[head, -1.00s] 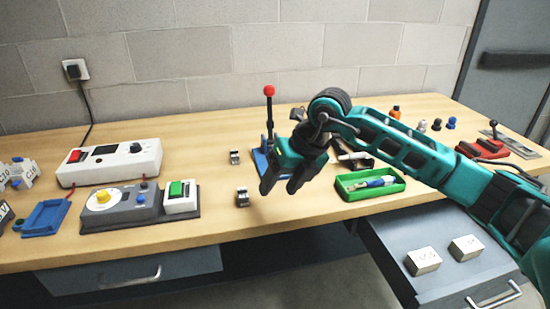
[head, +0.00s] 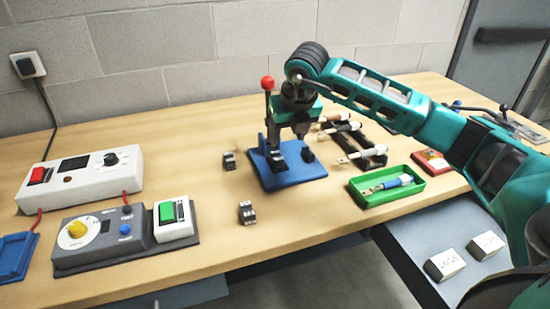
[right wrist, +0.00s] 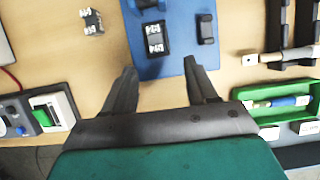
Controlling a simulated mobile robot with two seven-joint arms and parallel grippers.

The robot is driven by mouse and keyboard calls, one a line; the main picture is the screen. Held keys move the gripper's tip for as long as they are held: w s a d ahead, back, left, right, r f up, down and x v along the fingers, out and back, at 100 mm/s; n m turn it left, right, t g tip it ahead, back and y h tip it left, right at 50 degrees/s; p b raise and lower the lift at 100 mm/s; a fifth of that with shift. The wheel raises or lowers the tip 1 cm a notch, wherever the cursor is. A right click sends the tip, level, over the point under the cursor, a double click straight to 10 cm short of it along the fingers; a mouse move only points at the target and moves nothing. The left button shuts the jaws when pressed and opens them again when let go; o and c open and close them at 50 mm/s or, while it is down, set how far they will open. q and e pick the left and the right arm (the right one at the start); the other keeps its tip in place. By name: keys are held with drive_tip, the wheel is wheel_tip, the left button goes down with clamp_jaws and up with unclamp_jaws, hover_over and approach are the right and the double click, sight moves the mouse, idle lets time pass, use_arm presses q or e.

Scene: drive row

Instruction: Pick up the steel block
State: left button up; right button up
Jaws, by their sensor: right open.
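Two small grey metallic blocks stand on the table left of the blue press base (head: 285,180): a far one (head: 229,161) and a nearer one (head: 247,212). I cannot tell by looks which is the steel block. One such block (right wrist: 91,20) also shows in the right wrist view, left of the blue base. My right gripper (head: 290,135) points down over the blue base. In the right wrist view, its fingers (right wrist: 162,85) are apart and empty, with a dark, white-marked piece (right wrist: 155,40) on the base beyond them. My left gripper is not in view.
The red-knobbed lever (head: 267,100) stands close by my gripper. Control boxes (head: 100,240) fill the left. Two pale blocks (head: 446,265) lie lower right.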

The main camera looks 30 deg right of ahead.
sight(279, 158)
drive_tip(key=x, duration=0.3)
drive_tip(key=shift+w+f, duration=0.15)
drive_tip(key=shift+f, duration=0.2)
drive_tip(key=shift+a+x, duration=0.15)
drive_tip(key=shift+x, duration=1.25)
drive_tip(key=shift+a+x, duration=0.15)
drive_tip(key=shift+x, duration=1.2)
clamp_jaws()
